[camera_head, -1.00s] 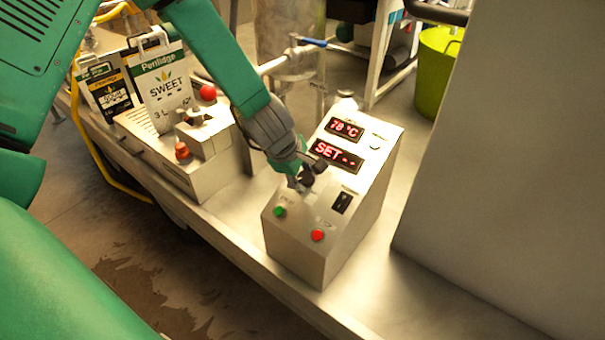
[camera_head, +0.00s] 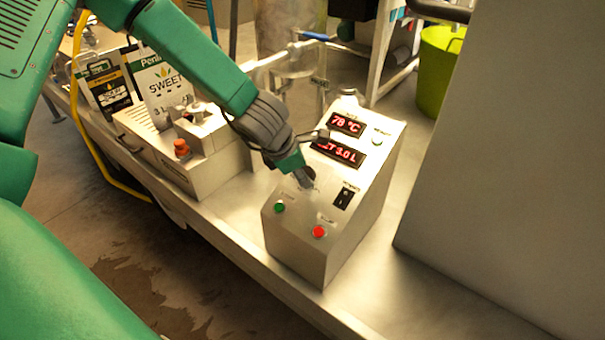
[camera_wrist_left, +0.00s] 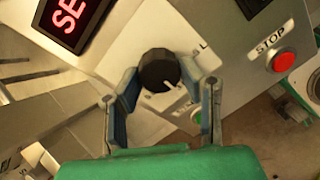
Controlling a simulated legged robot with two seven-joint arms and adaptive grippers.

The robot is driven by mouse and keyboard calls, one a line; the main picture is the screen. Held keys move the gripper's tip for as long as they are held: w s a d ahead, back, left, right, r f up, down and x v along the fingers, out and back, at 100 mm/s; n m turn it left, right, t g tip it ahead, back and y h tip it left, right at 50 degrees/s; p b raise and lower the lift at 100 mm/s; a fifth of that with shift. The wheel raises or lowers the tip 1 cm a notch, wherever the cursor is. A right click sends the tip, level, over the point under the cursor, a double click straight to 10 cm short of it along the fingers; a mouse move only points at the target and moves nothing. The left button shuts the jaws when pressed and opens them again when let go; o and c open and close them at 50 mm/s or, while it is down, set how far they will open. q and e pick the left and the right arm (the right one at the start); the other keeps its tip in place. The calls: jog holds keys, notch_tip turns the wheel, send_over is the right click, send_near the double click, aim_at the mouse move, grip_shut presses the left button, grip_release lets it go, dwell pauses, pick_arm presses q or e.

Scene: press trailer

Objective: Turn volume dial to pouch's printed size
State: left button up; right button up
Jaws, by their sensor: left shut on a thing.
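The black volume dial (camera_wrist_left: 158,70) with a white pointer line sits on the sloped face of the steel control box (camera_head: 335,225). My left gripper (camera_head: 306,178) is shut on the dial, with one finger on each side of it in the left wrist view. In the head view the gripper mostly hides the dial. The red set display (camera_head: 340,153) reads 3.0 L, its left end partly covered by my gripper. My right gripper is not in view.
The box also has a 78 °C display (camera_head: 345,124), a green button (camera_head: 279,207), a red stop button (camera_head: 319,232) and a black switch (camera_head: 344,197). A steel filling unit (camera_head: 185,160) stands left. A large grey panel (camera_head: 510,150) stands right.

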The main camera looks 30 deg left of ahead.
pick_arm(q)
jog(key=shift+w+r, duration=0.2)
dwell(0.3)
jog(key=o, duration=0.9)
jog(key=shift+o, duration=1.2)
jog(key=shift+d, duration=0.1)
jog(key=shift+f, duration=0.1)
jog(key=shift+s, duration=0.1)
jog(key=v, duration=1.1)
jog(key=shift+s+r, duration=0.2)
jog(key=shift+r, duration=0.15)
